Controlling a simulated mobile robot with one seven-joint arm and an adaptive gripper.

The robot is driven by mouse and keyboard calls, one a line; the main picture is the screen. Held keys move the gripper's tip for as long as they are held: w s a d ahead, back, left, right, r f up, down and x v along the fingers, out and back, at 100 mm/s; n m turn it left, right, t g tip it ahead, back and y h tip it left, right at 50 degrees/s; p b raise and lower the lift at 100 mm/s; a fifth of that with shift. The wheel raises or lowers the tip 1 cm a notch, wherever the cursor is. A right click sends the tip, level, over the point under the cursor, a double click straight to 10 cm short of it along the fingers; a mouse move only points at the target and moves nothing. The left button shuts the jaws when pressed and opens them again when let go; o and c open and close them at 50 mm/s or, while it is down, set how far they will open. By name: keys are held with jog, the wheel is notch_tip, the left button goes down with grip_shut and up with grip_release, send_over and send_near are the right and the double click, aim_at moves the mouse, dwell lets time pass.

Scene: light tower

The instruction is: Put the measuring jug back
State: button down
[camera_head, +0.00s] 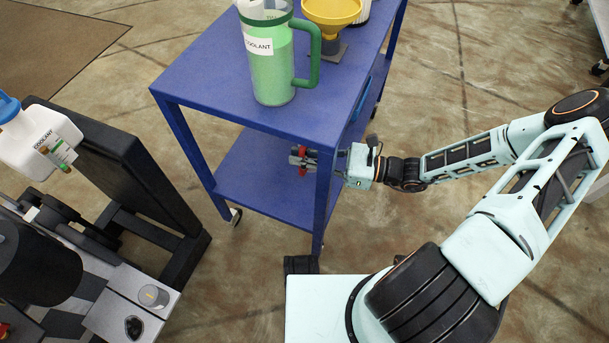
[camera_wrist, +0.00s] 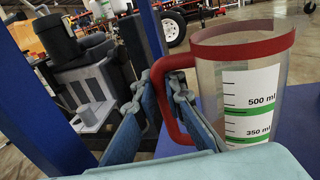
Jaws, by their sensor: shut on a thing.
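The measuring jug (camera_wrist: 240,80) is clear, with a red rim, a red handle and a white scale marked 500 ml and 350 ml. It stands close on the right in the wrist view, roughly upright; its bottom is hidden. My gripper (camera_wrist: 165,100) is shut on its red handle. In the camera_head view my gripper (camera_head: 303,159) is low, by a front leg of the blue cart (camera_head: 205,75), under the top's level. Only a small red part of the jug (camera_head: 302,171) shows there. I cannot tell whether the jug touches the lower shelf (camera_head: 250,190).
A green coolant jug (camera_head: 270,65) and a yellow funnel (camera_head: 331,12) stand on the cart's top. A black machine (camera_head: 150,170) with a white coolant bottle (camera_head: 35,135) stands at left. The cart's legs and top edge are close around my gripper.

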aim_at(303, 175)
notch_tip(303, 175, down, 8)
jog(key=b, duration=0.3)
jog(key=shift+f, duration=0.3)
jog(key=c, duration=2)
grip_release()
jog(key=shift+d, duration=0.15)
jog(key=d, duration=0.4)
jog(key=s+d+p, duration=0.1)
jog(key=d, duration=0.2)
jog(key=s+d+p, duration=0.1)
jog(key=d, duration=0.3)
jog(key=shift+s+d, duration=0.15)
jog(key=shift+d, duration=0.15)
